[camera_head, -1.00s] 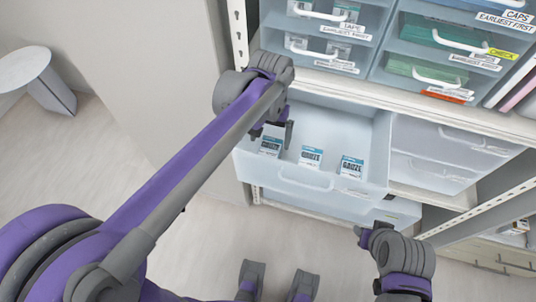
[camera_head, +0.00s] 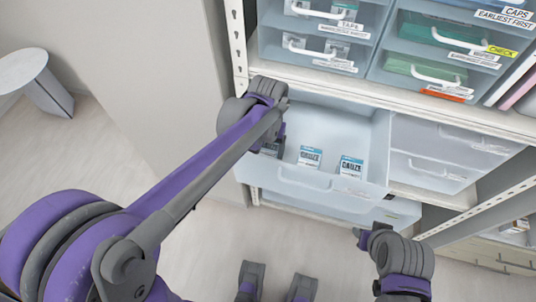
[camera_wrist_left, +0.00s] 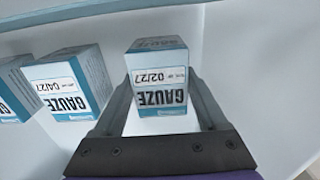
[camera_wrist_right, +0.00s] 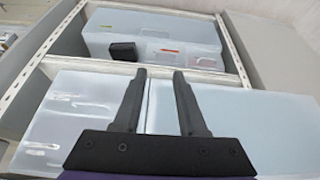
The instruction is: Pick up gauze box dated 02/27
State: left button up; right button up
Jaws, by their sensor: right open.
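The gauze box dated 02/27 (camera_wrist_left: 160,75) stands in the open drawer, white and blue, its label upside down in the left wrist view. In the head view it is the leftmost box (camera_head: 271,149), partly covered by my left arm. My left gripper (camera_wrist_left: 162,90) is open, one finger on each side of this box. I cannot tell whether the fingers touch it. A gauze box dated 04/27 (camera_wrist_left: 70,85) is beside it, with a third gauze box (camera_wrist_left: 15,92) beyond. My right gripper (camera_wrist_right: 159,72) is open and empty, away from the boxes.
The pulled-out clear drawer (camera_head: 315,181) has walls around the boxes. Shelf edge (camera_head: 420,95) and closed bins (camera_head: 430,70) lie above it. A closed drawer unit (camera_head: 450,150) is to the right. A small round table (camera_head: 25,68) stands at far left.

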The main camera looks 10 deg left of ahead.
pick_arm(q)
jog(key=c, duration=0.7)
jog(key=shift+r, duration=0.1)
jog(key=shift+c, duration=0.2)
